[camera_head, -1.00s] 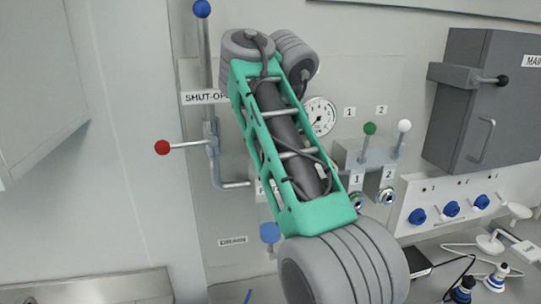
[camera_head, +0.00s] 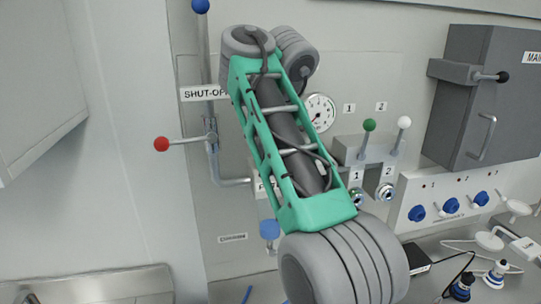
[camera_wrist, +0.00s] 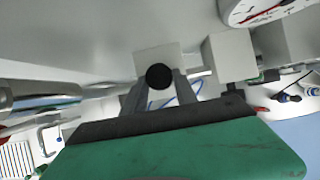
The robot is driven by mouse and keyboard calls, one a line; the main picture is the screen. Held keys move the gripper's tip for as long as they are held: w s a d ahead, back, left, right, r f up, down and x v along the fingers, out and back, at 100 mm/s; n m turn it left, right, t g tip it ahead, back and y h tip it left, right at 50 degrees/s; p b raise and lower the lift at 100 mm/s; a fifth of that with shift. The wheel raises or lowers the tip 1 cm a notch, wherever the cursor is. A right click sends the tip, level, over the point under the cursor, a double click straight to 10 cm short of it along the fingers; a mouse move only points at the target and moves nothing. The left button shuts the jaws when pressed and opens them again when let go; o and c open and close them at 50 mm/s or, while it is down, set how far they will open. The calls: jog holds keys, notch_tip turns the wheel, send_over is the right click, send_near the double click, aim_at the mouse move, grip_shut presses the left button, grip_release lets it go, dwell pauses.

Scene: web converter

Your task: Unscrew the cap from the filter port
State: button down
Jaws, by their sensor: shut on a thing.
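In the wrist view a round black cap (camera_wrist: 159,77) sits between the two grey fingers of my gripper (camera_wrist: 160,90), which is shut on it. Behind the cap is a pale square block (camera_wrist: 150,55), which appears to be the filter port housing. The fingers hide the cap's sides, and I cannot tell whether the cap is still threaded on. In the head view my green and grey arm covers the cap, the port and my gripper.
A pressure gauge (camera_head: 319,112) and a two-lever valve block (camera_head: 364,150) stand right of my arm. A red-knobbed lever (camera_head: 162,144) and pipe are at left. A blue knob (camera_head: 269,229) is close beside my arm. A dark cabinet (camera_head: 488,100) is farther right.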

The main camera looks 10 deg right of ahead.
jog(key=shift+d+f+n+y+b, duration=0.15)
jog(key=shift+n+y+b, duration=0.2)
jog(key=shift+n, duration=0.25)
jog(key=shift+d+f+n+y+b, duration=0.1)
jog(key=shift+n+y+b, duration=0.15)
jog(key=shift+n+b, duration=0.25)
jog(key=shift+r+n+y, duration=0.25)
jog(key=shift+n+y, duration=0.15)
jog(key=shift+n, duration=0.5)
